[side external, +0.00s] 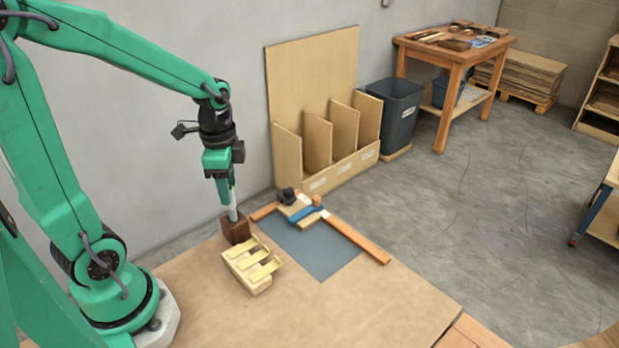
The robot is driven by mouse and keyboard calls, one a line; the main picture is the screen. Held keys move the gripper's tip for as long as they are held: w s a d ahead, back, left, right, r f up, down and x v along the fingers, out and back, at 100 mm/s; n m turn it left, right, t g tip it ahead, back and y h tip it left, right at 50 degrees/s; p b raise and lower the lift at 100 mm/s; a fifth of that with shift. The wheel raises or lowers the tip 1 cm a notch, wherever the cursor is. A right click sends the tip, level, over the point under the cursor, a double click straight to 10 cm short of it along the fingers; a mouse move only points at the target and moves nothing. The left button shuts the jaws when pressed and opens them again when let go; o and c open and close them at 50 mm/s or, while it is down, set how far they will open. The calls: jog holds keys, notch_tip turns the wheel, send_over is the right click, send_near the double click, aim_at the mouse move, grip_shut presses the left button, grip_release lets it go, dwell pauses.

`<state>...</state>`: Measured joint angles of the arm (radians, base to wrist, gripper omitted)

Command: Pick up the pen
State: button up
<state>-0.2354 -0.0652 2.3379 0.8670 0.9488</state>
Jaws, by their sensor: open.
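A dark brown wooden block-like holder (236,230) stands on the bench at the left of the work area. A slim pale, whitish-blue upright piece (233,206) rises from its top; it looks like the pen, but it is too small to be sure. My gripper (225,190) points down directly above the holder, with its green fingers at the upper part of the pale piece. The jaws are open. The gap between the fingers is hidden from this side, so I cannot tell whether they touch the piece.
A pale slotted wooden rack (252,265) stands close in front of the holder. A grey mat (327,262) with wooden strips along its edges lies to the right, with a blue-and-wood tool (306,214) at its back. The bench front (340,310) is clear.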

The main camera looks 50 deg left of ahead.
aim_at(232, 208)
jog(key=shift+f, duration=2.3)
jog(key=c, duration=0.9)
